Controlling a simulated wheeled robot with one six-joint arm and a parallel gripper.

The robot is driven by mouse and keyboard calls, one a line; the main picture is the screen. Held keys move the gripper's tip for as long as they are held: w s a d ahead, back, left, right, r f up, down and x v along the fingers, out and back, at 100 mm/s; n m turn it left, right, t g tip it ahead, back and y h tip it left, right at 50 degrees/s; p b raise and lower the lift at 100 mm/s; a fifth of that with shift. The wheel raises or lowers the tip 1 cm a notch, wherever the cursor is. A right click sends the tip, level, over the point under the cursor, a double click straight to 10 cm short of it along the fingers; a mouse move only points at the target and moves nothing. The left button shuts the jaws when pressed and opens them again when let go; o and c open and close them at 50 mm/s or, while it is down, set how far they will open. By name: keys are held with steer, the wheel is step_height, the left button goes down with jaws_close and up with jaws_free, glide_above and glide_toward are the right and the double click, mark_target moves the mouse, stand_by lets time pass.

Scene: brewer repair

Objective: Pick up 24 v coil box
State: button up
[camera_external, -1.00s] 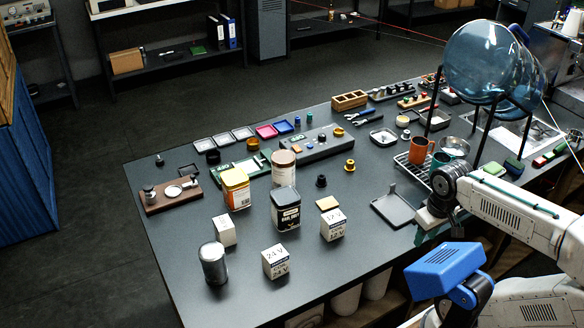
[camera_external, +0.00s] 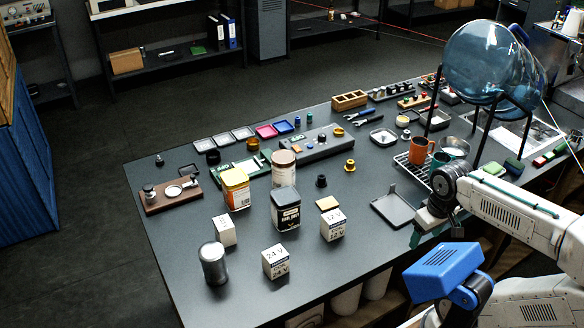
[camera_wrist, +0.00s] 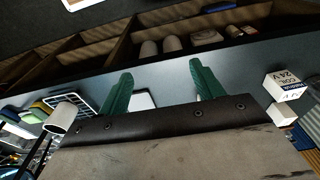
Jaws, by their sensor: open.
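The 24 V coil box (camera_external: 276,262) is a white cube with dark and blue print, standing near the front edge of the dark table, left of my gripper. In the wrist view, a white box marked "COIL 24 V" (camera_wrist: 285,85) shows at the right edge. A similar white 12 V box (camera_external: 333,225) stands behind and to the right of the 24 V box. My gripper (camera_external: 420,234) is at the table's front edge, right of both boxes. Its green fingers (camera_wrist: 161,83) are spread wide with nothing held between them.
The table front between gripper and 24 V box is clear.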

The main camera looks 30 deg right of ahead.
steer(key=shift+o, duration=1)
steer(key=shift+r, duration=0.1)
